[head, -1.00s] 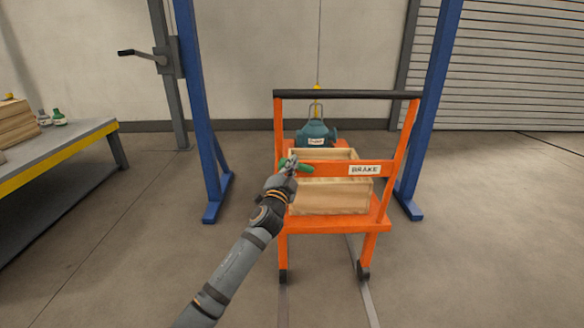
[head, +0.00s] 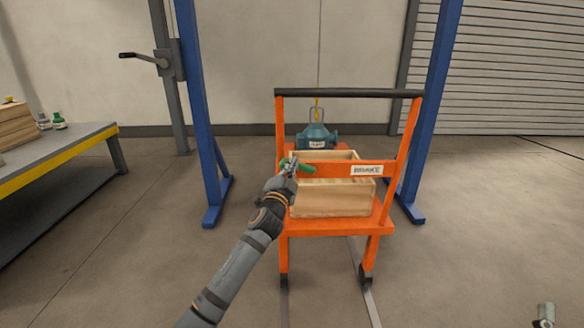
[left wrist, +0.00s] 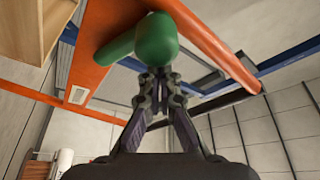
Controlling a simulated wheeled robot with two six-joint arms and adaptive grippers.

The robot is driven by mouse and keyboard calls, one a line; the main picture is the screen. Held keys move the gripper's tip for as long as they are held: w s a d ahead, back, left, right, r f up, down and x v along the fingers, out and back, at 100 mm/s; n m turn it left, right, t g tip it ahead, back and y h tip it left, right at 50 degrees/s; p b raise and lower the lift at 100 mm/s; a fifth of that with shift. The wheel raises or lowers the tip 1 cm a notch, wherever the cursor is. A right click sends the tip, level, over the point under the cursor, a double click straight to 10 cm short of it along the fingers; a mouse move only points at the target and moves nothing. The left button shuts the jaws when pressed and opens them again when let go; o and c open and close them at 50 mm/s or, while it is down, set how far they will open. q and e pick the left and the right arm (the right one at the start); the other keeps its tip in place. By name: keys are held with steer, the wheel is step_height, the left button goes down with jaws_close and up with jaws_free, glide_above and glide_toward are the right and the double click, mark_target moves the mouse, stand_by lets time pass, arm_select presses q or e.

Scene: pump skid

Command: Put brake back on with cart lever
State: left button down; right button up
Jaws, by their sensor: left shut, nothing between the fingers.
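The orange cart (head: 384,210) stands on the floor in front of me, with a black push bar and a white BRAKE label (head: 366,170) on its crossbar. The green lever (head: 305,168) is at the left part of the crossbar. My left gripper (head: 292,165) is shut and empty at the lever's left end. In the left wrist view the lever's rounded green end (left wrist: 157,38) lies just beyond the closed fingertips (left wrist: 158,76). I cannot tell whether they touch it. My right gripper is not clearly seen.
A wooden crate (head: 335,203) sits on the cart, with a blue-green pump (head: 317,136) behind it under a hanging line. Blue gantry posts stand left (head: 205,150) and right (head: 425,130). A bench (head: 70,153) is at the left. Floor to the right is mostly clear.

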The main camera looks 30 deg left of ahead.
arm_select(q)
steer(key=shift+a+f, duration=0.1)
steer(key=shift+f, duration=0.05)
arm_select(e)
steer(key=shift+s+r, duration=0.1)
steer(key=shift+r, duration=0.15)
